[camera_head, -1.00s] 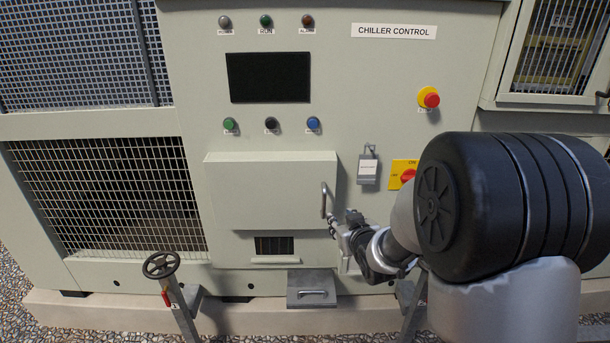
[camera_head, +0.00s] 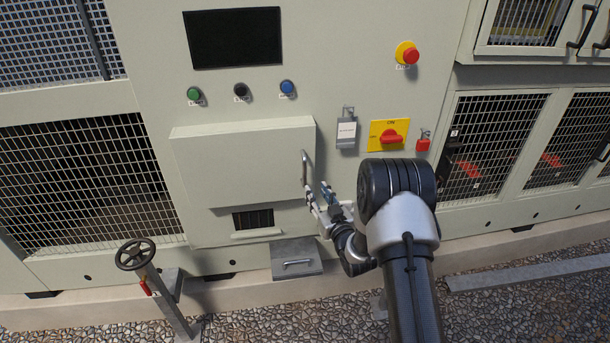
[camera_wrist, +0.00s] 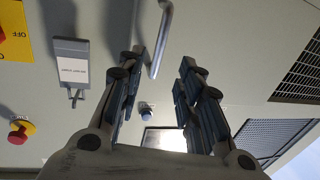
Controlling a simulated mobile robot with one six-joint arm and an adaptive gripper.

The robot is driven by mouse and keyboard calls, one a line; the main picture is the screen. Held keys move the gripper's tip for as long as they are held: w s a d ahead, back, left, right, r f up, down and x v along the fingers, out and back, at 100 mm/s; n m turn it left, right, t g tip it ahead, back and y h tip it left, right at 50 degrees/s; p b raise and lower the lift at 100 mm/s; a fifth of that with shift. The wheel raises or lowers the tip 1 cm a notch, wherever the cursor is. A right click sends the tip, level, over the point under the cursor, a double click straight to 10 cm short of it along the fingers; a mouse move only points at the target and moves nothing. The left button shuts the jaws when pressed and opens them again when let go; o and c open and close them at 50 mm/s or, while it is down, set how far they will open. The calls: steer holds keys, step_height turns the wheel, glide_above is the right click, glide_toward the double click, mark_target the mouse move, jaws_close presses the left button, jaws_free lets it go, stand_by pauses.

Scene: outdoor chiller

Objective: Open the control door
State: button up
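The control door looks like the cream raised panel (camera_head: 240,165) below the row of buttons in the head view; it appears closed. A grey vertical bar handle (camera_head: 305,168) is at its right edge. My gripper (camera_head: 318,190) is just below and right of the handle's lower end. In the wrist view, my gripper (camera_wrist: 160,66) has its two fingers spread wide with nothing held. The handle (camera_wrist: 163,38) shows there between and beyond the fingertips, nearer the left finger. I cannot tell whether a finger touches it.
A grey padlock-like tag (camera_head: 346,130), a yellow plate with a red switch (camera_head: 390,138) and a red emergency button (camera_head: 410,56) are to the right. A valve handwheel (camera_head: 136,254) stands front left. A grey box with a handle (camera_head: 297,260) is below the door.

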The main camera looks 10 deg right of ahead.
mark_target(305, 174)
steer(key=w, duration=0.3)
steer(key=w+a+b, duration=0.1)
steer(key=w, duration=0.3)
steer(key=w+a+b, duration=0.1)
steer(key=w, duration=0.3)
steer(key=shift+w+a, duration=0.1)
steer(key=shift+w, duration=0.05)
steer(key=shift+c, duration=0.2)
jaws_close()
